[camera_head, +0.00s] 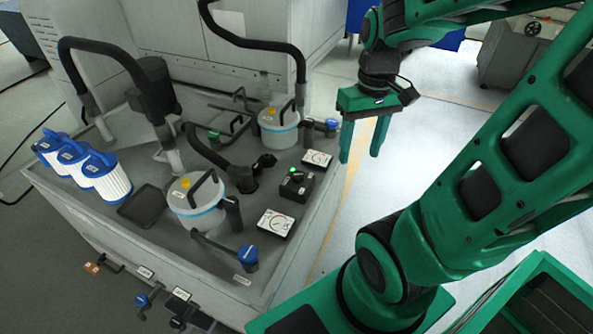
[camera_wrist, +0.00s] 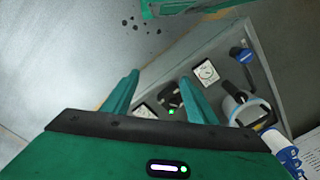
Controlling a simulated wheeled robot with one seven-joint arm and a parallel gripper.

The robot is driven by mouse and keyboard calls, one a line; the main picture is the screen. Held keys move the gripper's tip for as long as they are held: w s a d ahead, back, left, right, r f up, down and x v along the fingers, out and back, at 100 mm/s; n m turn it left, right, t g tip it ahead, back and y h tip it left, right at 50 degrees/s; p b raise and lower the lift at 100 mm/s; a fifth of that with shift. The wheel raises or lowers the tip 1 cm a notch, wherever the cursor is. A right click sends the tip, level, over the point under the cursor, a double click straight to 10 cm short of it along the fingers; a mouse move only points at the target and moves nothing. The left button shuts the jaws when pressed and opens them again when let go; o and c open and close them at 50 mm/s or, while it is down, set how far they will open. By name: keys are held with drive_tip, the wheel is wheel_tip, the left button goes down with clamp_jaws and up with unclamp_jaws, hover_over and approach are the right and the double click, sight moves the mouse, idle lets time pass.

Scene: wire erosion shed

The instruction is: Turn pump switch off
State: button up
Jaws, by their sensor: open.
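The pump switch is a small black box with a green-marked knob (camera_head: 297,184). It sits on the grey bench top between two white dial gauges (camera_head: 317,158). In the wrist view the dark switch (camera_wrist: 172,98) shows between and beyond my fingers, with a small green spot on its near side. The knob's exact setting is too small to tell. My gripper (camera_head: 360,157) is open and empty, fingers pointing down, to the right of the bench and apart from the switch. Its two green fingers (camera_wrist: 159,76) also show in the wrist view.
Two lidded white filter pots (camera_head: 192,203) (camera_head: 279,130) stand near the switch. Blue-ended levers (camera_head: 247,257) and black hoses (camera_head: 207,146) surround them. The floor right of the bench is clear.

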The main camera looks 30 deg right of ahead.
drive_tip(key=w+a+f+n, duration=0.1)
drive_tip(key=w+f+n, duration=0.35)
drive_tip(key=w, duration=0.55)
drive_tip(key=n, duration=0.6)
hover_over(297, 174)
wheel_tip(297, 174, down, 7)
wheel_tip(297, 174, down, 11)
drive_tip(key=shift+r, duration=0.2)
drive_tip(key=shift+d+m, duration=0.1)
drive_tip(key=shift+m, duration=0.15)
drive_tip(key=c, duration=1.1)
